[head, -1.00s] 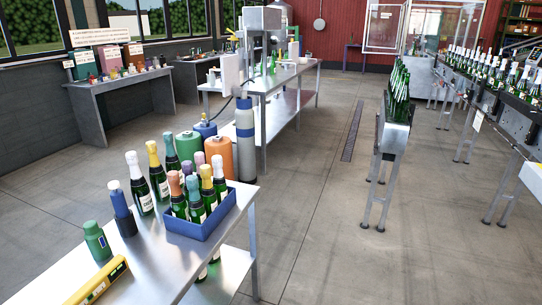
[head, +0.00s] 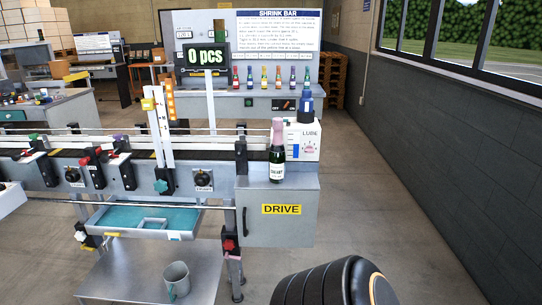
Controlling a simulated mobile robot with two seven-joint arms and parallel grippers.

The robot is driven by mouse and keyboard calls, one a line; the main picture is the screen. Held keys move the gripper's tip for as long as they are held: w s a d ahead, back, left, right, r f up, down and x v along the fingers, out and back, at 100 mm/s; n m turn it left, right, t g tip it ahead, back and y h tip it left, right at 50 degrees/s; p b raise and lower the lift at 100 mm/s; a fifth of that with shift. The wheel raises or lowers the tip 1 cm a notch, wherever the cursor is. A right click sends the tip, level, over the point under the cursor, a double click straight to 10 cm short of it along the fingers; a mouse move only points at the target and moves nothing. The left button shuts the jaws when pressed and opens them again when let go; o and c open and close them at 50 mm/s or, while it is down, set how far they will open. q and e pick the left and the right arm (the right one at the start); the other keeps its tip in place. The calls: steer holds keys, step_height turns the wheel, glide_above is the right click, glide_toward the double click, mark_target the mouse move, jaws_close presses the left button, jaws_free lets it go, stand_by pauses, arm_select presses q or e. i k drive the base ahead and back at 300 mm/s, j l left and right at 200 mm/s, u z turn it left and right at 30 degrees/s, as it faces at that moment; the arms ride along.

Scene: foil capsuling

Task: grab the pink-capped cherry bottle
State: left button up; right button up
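The pink-capped bottle (head: 277,151) stands upright in the head view, on top of the grey drive cabinet (head: 290,212) at the right end of the conveyor. It has dark green glass, a pale label and pink foil over its neck. The label's small print is too small to read fully. Neither of my grippers shows in this view.
A white LUBE container (head: 309,142) with a dark blue top stands close behind the bottle's right side. The conveyor rail (head: 215,185) runs to the left. A metal mug (head: 176,280) sits on the lower shelf. Floor on the right (head: 400,220) is clear.

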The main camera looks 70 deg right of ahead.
mark_target(277, 154)
steer(key=z, duration=2.4)
steer(key=i+j, duration=0.75)
steer(key=j, duration=0.2)
steer(key=u, duration=0.05)
